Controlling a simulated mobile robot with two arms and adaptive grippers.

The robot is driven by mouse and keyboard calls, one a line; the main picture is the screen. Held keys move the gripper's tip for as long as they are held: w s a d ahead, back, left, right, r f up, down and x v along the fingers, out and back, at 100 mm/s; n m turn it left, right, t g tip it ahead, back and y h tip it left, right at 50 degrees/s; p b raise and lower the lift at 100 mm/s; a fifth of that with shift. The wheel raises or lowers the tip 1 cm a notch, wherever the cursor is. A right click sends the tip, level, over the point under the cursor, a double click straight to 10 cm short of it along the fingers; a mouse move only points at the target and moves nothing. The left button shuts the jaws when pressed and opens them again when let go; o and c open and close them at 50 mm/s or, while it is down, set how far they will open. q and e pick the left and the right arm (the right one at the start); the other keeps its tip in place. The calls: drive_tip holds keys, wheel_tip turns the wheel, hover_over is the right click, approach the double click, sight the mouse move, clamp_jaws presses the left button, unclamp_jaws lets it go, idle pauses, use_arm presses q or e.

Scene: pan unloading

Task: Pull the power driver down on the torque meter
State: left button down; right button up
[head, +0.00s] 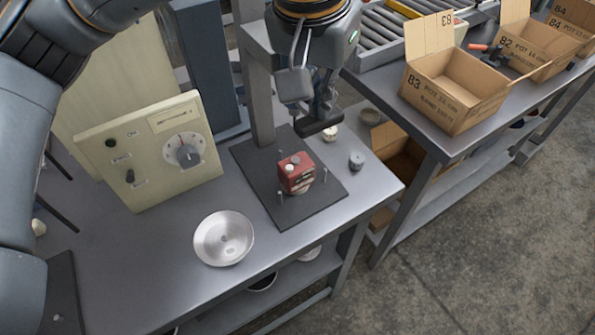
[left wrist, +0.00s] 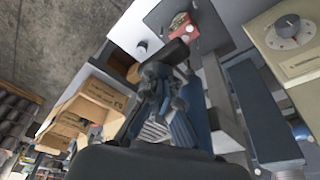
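A small red block-shaped device (head: 296,172) with a pale knob on top, which looks like the torque meter, sits on a dark square plate (head: 246,153). It also shows at the top of the left wrist view (left wrist: 183,27). A grey upright post (head: 258,95) stands at the plate's back edge. My left gripper (head: 312,108) points down above the plate, behind the red device and apart from it. A short black bar (head: 320,125) shows at its fingertips; I cannot tell if it is gripped or part of the power driver. My right gripper is not in view.
A cream control panel (head: 150,150) with a dial stands left. A shallow metal bowl (head: 223,238) sits near the bench's front edge. A small grey knob-like piece (head: 357,160) is right of the plate. Open cardboard boxes (head: 455,95) stand on the right bench. The bench front-left is mostly clear.

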sight(316, 132)
use_arm(q)
wheel_tip(316, 132, down, 8)
drive_tip(key=b, duration=0.6)
drive_tip(key=shift+b, duration=0.35)
idle(0.5)
drive_tip(key=shift+r, duration=0.1)
drive_tip(key=shift+s+f+b, duration=0.1)
drive_tip(key=shift+f+b, duration=0.2)
drive_tip(key=shift+b, duration=0.15)
idle(0.9)
drive_tip(key=shift+r, duration=0.15)
idle(0.4)
drive_tip(key=shift+r+p, duration=3.25)
drive_tip(key=shift+r, duration=1.45)
wheel_tip(316, 132, up, 14)
drive_tip(key=p, duration=1)
drive_tip(key=shift+f, duration=0.2)
drive_tip(key=shift+f, duration=0.1)
